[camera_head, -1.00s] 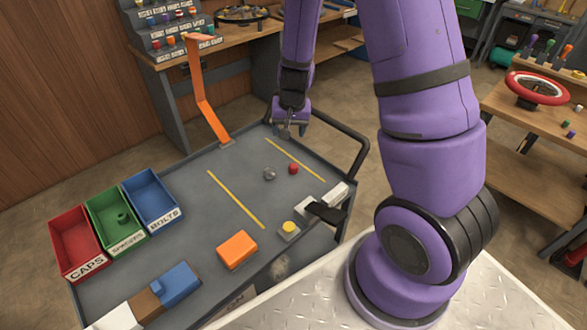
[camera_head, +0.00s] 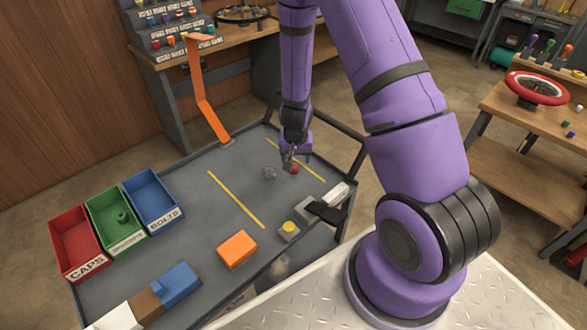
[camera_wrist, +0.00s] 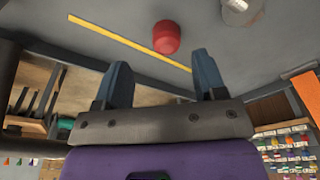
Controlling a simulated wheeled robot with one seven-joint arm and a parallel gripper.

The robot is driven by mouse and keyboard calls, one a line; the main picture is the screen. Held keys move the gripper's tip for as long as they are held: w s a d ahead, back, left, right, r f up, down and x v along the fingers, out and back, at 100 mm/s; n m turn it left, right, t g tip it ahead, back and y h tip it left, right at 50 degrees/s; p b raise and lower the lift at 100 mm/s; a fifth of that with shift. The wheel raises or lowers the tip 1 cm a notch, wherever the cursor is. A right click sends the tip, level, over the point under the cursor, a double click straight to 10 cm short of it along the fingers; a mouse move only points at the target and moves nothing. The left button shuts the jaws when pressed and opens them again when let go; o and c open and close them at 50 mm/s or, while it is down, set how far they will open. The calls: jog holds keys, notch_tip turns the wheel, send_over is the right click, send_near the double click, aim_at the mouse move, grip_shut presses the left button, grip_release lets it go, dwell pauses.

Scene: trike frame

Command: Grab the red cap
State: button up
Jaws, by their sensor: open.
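The red cap (camera_head: 294,169) stands on the grey cart top (camera_head: 225,243), near the right yellow line. In the wrist view the red cap (camera_wrist: 166,37) is ahead of the fingertips, roughly between their lines and apart from them. My gripper (camera_head: 288,160) is just above and beside the cap in the head view, partly covering it. In the wrist view my gripper (camera_wrist: 160,62) is open with nothing between its two blue-grey fingers.
A clear-grey round piece (camera_head: 269,173) lies close left of the cap. A red CAPS bin (camera_head: 70,214), green bin (camera_head: 99,196) and blue BOLTS bin (camera_head: 139,179) stand at the left. An orange bracket (camera_head: 208,108) rises at the back. An orange block (camera_head: 237,249) sits in front.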

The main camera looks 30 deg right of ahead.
aim_at(294, 168)
jog(key=shift+w+f, duration=0.2)
jog(key=shift+f, duration=0.65)
jog(key=shift+w+f, duration=0.2)
jog(key=shift+f, duration=0.65)
jog(key=shift+w+f, duration=0.2)
jog(key=shift+f, duration=0.65)
jog(key=c, duration=1)
